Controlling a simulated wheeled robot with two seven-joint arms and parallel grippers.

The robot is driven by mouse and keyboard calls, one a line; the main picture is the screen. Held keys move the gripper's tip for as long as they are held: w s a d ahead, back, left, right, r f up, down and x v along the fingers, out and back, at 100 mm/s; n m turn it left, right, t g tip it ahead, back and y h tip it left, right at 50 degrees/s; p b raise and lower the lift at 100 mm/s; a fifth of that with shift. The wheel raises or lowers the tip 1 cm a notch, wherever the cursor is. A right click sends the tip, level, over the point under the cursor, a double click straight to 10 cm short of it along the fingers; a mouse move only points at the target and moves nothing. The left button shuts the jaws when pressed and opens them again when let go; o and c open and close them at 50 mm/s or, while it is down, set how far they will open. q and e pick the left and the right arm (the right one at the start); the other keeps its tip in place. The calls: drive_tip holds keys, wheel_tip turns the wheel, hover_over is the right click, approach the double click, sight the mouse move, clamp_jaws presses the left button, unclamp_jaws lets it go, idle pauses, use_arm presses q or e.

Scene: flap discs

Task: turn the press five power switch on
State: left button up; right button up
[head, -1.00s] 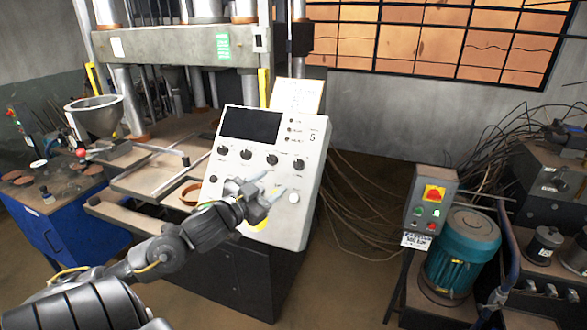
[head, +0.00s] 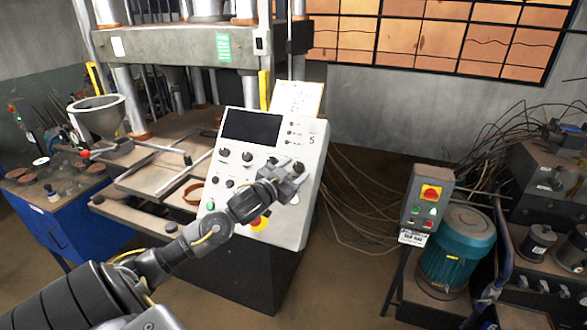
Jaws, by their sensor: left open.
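The press five control panel (head: 307,215) is a pale tilted box marked "5", with a dark screen (head: 251,128), a row of black knobs (head: 247,156), a green button (head: 210,204) and a yellow-and-red button (head: 258,223). Its labels are too small to read, so I cannot tell which control is the power switch. My left gripper (head: 292,167) is open and empty, in front of the panel's right half near the rightmost knobs. It hides part of the panel there; I cannot tell whether it touches. My right gripper is not in view.
The press frame (head: 165,47) stands behind the panel, with a metal funnel (head: 97,112) at left. A grey switch box (head: 409,217) with a red-and-yellow switch (head: 431,193) stands at right by a teal motor (head: 457,245). Loose cables hang between panel and box.

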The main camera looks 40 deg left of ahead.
use_arm(q)
drive_tip(key=c, duration=0.9)
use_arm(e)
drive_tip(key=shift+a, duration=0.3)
